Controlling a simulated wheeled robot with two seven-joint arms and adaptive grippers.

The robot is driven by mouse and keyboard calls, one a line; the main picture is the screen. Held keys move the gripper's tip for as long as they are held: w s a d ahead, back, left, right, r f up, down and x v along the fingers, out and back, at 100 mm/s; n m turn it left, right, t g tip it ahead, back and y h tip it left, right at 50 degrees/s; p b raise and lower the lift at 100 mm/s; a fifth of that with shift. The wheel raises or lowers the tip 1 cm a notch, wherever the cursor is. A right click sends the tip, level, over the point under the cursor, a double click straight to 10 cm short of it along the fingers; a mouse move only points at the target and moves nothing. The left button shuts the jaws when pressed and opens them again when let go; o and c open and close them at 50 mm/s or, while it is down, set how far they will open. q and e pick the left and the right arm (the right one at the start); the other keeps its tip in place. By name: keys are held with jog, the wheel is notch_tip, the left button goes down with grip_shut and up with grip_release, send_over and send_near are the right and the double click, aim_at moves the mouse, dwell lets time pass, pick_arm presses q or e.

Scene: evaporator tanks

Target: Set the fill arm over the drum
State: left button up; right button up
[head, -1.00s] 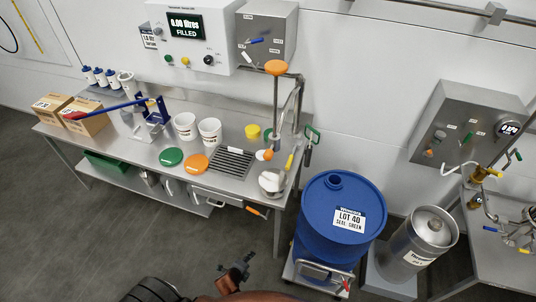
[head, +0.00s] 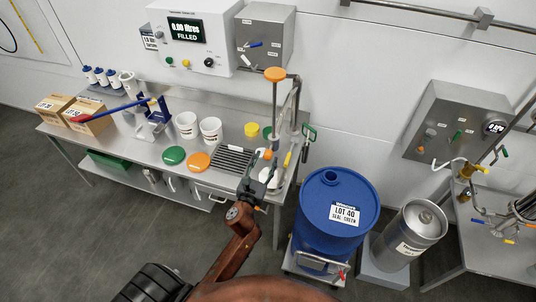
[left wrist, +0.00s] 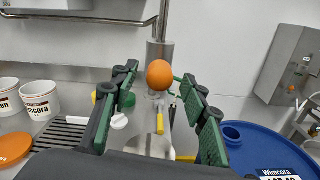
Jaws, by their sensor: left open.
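The fill arm's steel post (head: 275,112) rises from the bench's right end, beside the drum. An orange ball knob (left wrist: 160,74) sits low in front of that post; it also shows in the head view (head: 267,154). My left gripper (head: 258,183) is open and empty at the bench's front right corner. In the left wrist view the knob appears between its spread fingers, apparently beyond them. My right gripper is out of view.
A slotted drain grate (head: 233,160), two white tubs, and green and orange lids lie on the bench (head: 140,152) left of the post. A steel keg (head: 408,236) stands right of the drum. A second bench is at the far right.

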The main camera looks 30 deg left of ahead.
pick_arm(q)
jog(key=shift+x, duration=1.8)
jog(key=shift+c, duration=0.7)
grip_shut()
